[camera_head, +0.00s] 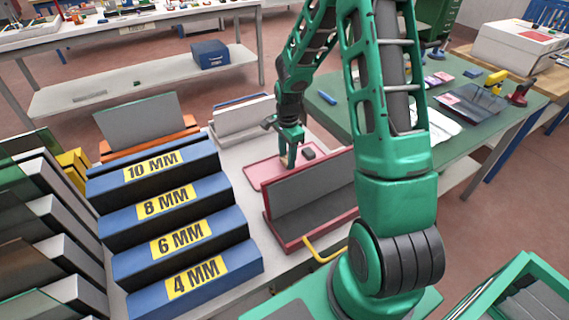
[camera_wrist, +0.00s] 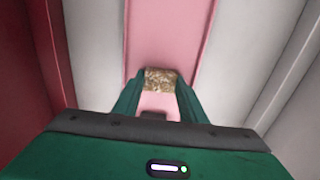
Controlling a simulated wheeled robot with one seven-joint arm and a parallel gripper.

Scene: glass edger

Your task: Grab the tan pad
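The tan pad (camera_wrist: 160,80) is a small, speckled brown block in the wrist view, over the pink tray (camera_wrist: 168,30). My gripper (camera_wrist: 160,88) has a green finger on each side of it, and no clear gap shows between pad and fingertips. In the head view my gripper (camera_head: 289,158) points down at the pink tray (camera_head: 262,174); the pad there is mostly hidden and too small to make out. Whether the pad touches the tray cannot be told.
A red-framed rack (camera_head: 310,200) stands in front, with a yellow handle (camera_head: 322,252). A blue stepped rack (camera_head: 190,225) is at left, a pale rack (camera_head: 243,118) behind. A green table (camera_head: 440,130) is at right.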

